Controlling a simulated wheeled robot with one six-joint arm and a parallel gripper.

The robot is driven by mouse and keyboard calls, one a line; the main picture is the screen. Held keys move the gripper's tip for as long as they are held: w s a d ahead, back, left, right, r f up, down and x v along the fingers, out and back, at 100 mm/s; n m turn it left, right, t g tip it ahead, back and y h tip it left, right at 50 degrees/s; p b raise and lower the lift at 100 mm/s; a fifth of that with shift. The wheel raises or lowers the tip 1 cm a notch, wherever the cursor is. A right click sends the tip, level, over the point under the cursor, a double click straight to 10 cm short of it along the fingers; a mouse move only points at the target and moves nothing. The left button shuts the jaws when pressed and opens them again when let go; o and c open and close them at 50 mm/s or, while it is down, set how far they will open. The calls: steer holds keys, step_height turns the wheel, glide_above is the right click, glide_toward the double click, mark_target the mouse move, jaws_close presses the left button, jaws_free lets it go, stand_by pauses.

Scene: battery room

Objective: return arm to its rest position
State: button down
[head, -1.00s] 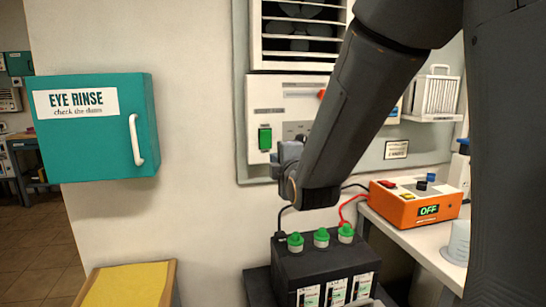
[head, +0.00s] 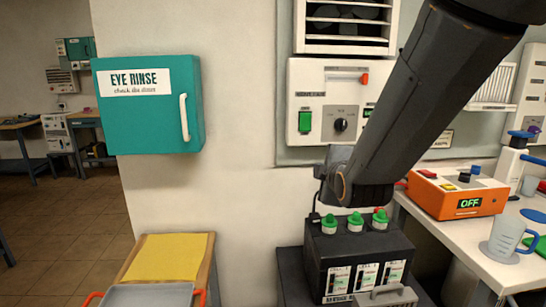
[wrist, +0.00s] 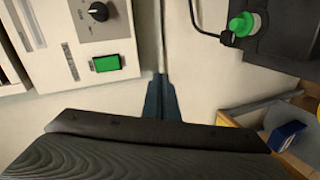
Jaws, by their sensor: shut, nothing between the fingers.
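My arm reaches down from the upper right in the head view. My gripper (wrist: 160,98) shows in the wrist view with its fingers together and nothing between them, in front of the pale wall. In the head view it is mostly hidden behind the arm's lower end, above the black battery (head: 350,255) and below the white switch panel (head: 325,75). It looks clear of both.
An orange charger (head: 455,195) reading OFF and a grey mug (head: 505,240) stand on the right bench (head: 450,240). A teal eye rinse cabinet (head: 150,125) hangs left. A yellow-topped stand (head: 165,258) and grey tray (head: 150,296) are below. Floor at left is clear.

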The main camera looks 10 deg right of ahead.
steer(key=s+f+m+g, duration=0.65)
steer(key=s+f, duration=0.25)
steer(key=f, duration=0.3)
steer(key=s+f+m+g, duration=0.3)
steer(key=s+m+g, duration=0.1)
steer(key=s, duration=0.4)
steer(key=s+f+m+g, duration=0.3)
steer(key=s+m, duration=0.2)
steer(key=s, duration=0.3)
steer(key=shift+s+a+f+g, duration=0.2)
steer(key=shift+a+f+g, duration=0.05)
steer(key=shift+f+g, duration=0.1)
